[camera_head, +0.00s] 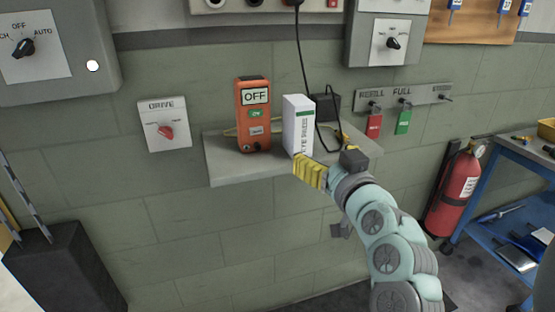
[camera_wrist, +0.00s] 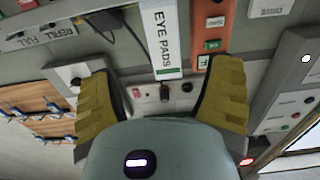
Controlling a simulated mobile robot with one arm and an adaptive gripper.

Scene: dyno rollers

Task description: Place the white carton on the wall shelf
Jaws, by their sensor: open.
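The white carton (camera_head: 298,125) stands upright on the wall shelf (camera_head: 226,168), between an orange device and a black block. In the wrist view the carton (camera_wrist: 166,38) shows its "EYE PADS" label, upside from the head view, beyond the fingertips. My gripper (camera_head: 309,170) has yellow fingers and is at the shelf's front edge, just below and in front of the carton. In the wrist view my gripper (camera_wrist: 165,88) has its two fingers spread wide with nothing between them. The carton's lower edge is partly behind the fingers in the head view; I cannot tell if they touch it.
The orange device (camera_head: 254,130) marked "OFF" stands left of the carton. A black block (camera_head: 326,107) with a hanging cable is on the right. Red and green tags (camera_head: 403,122) hang on the wall further right. A fire extinguisher (camera_head: 458,190) stands beside a blue cart (camera_head: 508,165).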

